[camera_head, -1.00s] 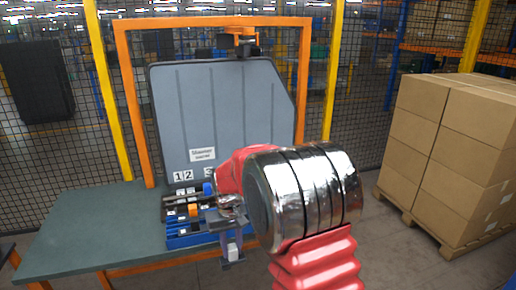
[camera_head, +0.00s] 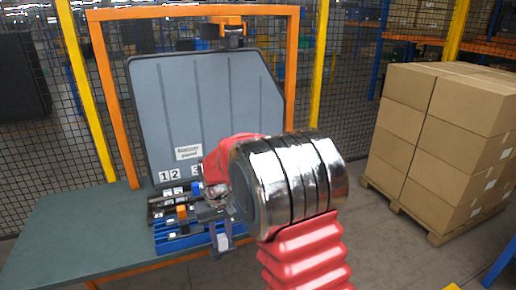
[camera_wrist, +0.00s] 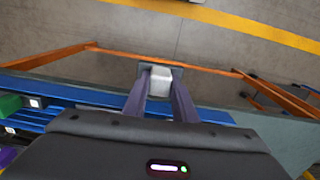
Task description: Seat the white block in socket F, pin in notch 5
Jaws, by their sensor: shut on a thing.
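My gripper (camera_wrist: 160,95) is shut on the white block (camera_wrist: 160,80), which shows between the two finger ends in the wrist view. In the head view the white block (camera_head: 223,241) hangs low at the fingers, in front of the blue rack (camera_head: 185,244) on the bench. Part of the gripper is hidden behind my wrist. The grey door panel (camera_head: 205,110) hangs in an orange frame behind, with number labels 1, 2 and 3 (camera_head: 170,175) near its lower edge. I cannot make out socket F, the notches or the pin.
The green bench top (camera_head: 85,230) is clear at the left. An orange block (camera_head: 181,212) and dark parts lie in the rack. Stacked cartons (camera_head: 440,130) stand on a pallet at the right. A mesh fence with yellow posts (camera_head: 85,90) runs behind.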

